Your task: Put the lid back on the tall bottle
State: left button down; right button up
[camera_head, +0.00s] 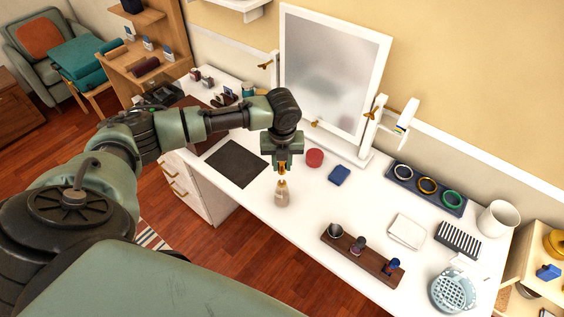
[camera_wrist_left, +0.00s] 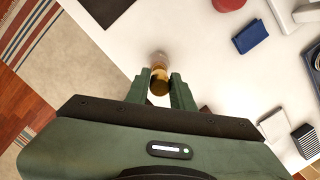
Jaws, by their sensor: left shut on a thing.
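My left gripper (camera_head: 282,166) points down over the white table and is shut on the lid (camera_head: 282,174), a small gold piece. The lid also shows between the fingers in the left wrist view (camera_wrist_left: 159,82). The tall bottle (camera_head: 282,197), pale beige with a narrow gold-toned neck, stands upright on the table directly below the gripper. Its pale body shows just beyond the lid in the left wrist view (camera_wrist_left: 158,58). I cannot tell whether the lid touches the bottle's neck. My right gripper is not in view.
A red round box (camera_head: 315,158) and a blue box (camera_head: 339,175) lie right of the gripper. A dark mat (camera_head: 235,163) is to the left. A mirror (camera_head: 331,75) stands behind. A wooden holder (camera_head: 362,258) with several small items is at the front right.

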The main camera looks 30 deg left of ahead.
aim_at(282, 174)
pick_arm(q)
notch_tip(282, 174, down, 3)
jog(key=b, duration=0.2)
jog(key=shift+s+r+b, duration=0.1)
jog(key=shift+r+b, duration=0.1)
jog(key=shift+b, duration=0.1)
jog(key=shift+f+b, duration=0.35)
jog(key=shift+f, duration=0.75)
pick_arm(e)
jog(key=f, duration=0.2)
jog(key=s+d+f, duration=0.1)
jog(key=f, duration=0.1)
pick_arm(q)
jog(key=shift+p, duration=0.85)
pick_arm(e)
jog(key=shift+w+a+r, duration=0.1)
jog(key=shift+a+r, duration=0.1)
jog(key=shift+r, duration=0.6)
pick_arm(q)
jog(key=shift+f, duration=0.1)
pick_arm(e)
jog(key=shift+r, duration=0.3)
pick_arm(q)
jog(key=shift+p, duration=0.6)
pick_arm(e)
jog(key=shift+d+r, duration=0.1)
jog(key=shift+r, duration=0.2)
